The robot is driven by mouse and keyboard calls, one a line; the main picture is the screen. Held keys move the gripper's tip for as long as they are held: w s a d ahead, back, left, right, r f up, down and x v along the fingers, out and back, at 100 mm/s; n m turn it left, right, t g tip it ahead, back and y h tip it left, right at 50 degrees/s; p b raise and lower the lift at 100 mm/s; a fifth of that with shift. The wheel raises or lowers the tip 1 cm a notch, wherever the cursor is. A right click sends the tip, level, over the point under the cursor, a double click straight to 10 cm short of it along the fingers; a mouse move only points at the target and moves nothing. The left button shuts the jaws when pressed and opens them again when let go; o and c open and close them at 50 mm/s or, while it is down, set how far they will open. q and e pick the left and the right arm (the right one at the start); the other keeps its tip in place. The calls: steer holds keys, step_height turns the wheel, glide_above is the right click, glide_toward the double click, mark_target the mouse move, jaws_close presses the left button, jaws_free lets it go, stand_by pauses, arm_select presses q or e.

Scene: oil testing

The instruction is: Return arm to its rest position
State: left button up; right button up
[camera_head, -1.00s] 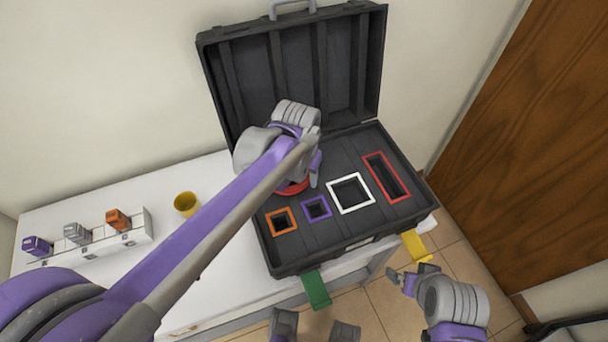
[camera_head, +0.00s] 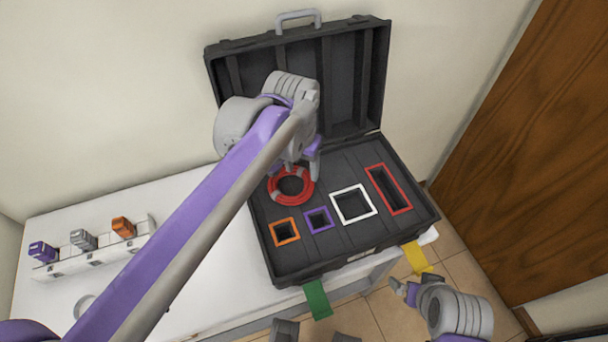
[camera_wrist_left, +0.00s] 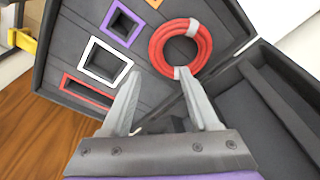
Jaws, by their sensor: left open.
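My left arm reaches in from the left over the open black case (camera_head: 335,245). My left gripper (camera_head: 303,170) hangs above the case, near its hinge side, partly hidden by its own wrist. In the left wrist view its two fingers (camera_wrist_left: 157,85) are spread with nothing between them. A red coiled ring with grey bands (camera_head: 307,190) lies in the case just below the gripper, and it also shows in the left wrist view (camera_wrist_left: 160,47). My right gripper (camera_head: 405,290) is at the lower right, outside the case; its jaws are too small to read.
The case has orange (camera_head: 284,232), purple (camera_head: 318,219), white (camera_head: 353,204) and red (camera_head: 389,188) framed slots. Its lid (camera_head: 345,80) stands open behind. A white rack (camera_head: 75,265) holds purple, grey and orange blocks on the white table (camera_head: 190,300). A wooden door (camera_head: 530,150) is at right.

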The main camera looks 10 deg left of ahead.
arm_select(q)
steer(key=shift+r, duration=0.55)
